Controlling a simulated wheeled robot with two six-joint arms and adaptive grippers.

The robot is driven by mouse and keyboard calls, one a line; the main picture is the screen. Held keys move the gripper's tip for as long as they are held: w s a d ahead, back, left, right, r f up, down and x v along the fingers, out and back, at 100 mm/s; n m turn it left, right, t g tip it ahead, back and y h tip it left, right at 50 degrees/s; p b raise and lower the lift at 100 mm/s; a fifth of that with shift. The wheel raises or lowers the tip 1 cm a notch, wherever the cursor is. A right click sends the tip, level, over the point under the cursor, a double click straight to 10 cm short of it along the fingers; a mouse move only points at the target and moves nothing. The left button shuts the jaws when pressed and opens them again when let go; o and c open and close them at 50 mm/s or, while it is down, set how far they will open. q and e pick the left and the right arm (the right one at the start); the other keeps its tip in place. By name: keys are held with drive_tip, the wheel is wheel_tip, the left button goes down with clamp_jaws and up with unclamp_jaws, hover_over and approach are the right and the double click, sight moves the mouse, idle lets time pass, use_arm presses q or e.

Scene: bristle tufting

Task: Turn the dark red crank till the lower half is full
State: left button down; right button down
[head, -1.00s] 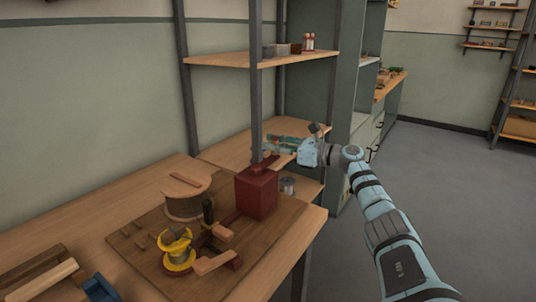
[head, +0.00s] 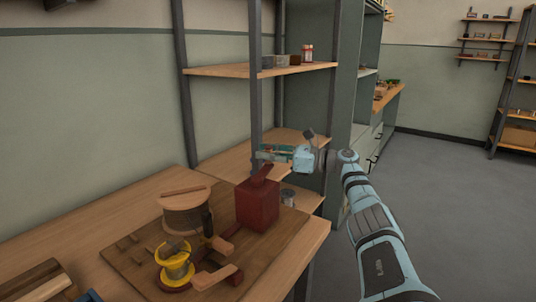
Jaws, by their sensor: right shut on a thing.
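A dark red box (head: 257,205) stands on a brown board on the workbench. A dark red crank arm (head: 262,174) shows at its top, slanting up to the right. My right gripper (head: 270,153) is above and behind the box, at the crank's far end, and shut on it; the fingers hide the grip itself. A round wooden drum-like piece (head: 187,220) with a bar across its top stands left of the box. I cannot make out the lower half's filling. My left gripper is out of view.
The brown board (head: 125,262) also carries small wooden blocks and dark red arms near the spool. Shelf posts (head: 255,90) rise close behind the box, with a wooden shelf (head: 215,71) above. Wooden pieces (head: 35,285) lie at the lower left. Open floor is at the right.

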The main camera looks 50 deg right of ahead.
drive_tip(key=c, duration=1.4)
unclamp_jaws()
drive_tip(key=shift+c, duration=0.2)
drive_tip(key=v, duration=1.1)
drive_tip(key=shift+s, duration=0.4)
drive_tip(key=shift+d, duration=0.1)
drive_tip(key=shift+c, duration=0.6)
